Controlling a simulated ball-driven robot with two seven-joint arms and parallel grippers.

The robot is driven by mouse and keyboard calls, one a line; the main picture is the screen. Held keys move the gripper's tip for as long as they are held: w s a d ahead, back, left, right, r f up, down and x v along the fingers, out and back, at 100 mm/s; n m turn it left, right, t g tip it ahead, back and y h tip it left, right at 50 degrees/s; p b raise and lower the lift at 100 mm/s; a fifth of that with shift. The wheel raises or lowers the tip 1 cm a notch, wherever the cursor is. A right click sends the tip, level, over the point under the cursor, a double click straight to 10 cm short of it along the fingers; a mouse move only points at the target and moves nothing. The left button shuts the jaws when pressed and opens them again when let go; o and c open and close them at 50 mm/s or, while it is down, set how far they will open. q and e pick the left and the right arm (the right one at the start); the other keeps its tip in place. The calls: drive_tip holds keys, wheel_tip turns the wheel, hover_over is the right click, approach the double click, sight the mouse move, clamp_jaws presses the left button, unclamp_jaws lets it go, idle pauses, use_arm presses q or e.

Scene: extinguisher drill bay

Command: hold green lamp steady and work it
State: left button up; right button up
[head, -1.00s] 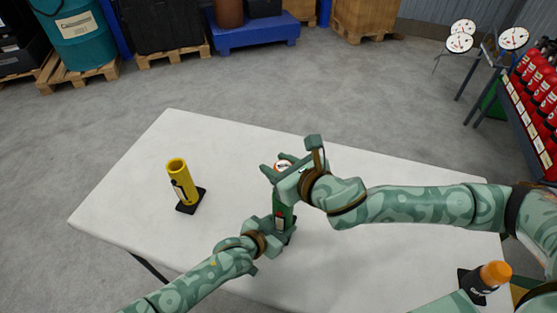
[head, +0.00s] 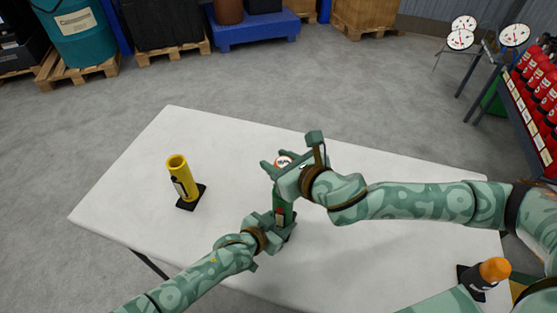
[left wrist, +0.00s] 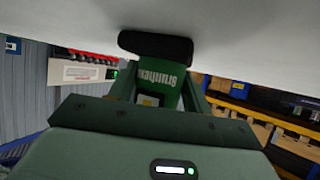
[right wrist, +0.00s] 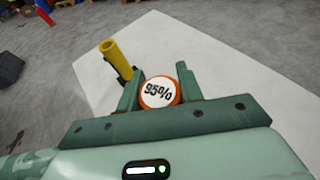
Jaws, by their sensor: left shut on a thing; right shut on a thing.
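The green lamp stands upright on the white table, its green body (head: 286,211) partly hidden by my grippers. In the left wrist view its lettered body (left wrist: 163,80) and black foot (left wrist: 155,46) show upside down. My left gripper (head: 279,222) is shut on the lower body, with its fingers on either side. My right gripper (head: 280,170) is shut on the lamp's top from above.
A yellow tube (head: 181,180) stands on a black base left of the lamp. A black item with an orange top (head: 494,270) is at the table's right front, near my right arm. The white table (head: 150,150) is clear at the back left.

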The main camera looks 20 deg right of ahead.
drive_tip(key=shift+f, duration=3.85)
idle(0.6)
drive_tip(key=o, duration=1.1)
drive_tip(key=shift+o, duration=0.2)
drive_tip(key=v, duration=1.2)
use_arm(q)
drive_tip(key=o, duration=0.8)
drive_tip(key=v, duration=1.2)
drive_tip(key=shift+s, duration=0.1)
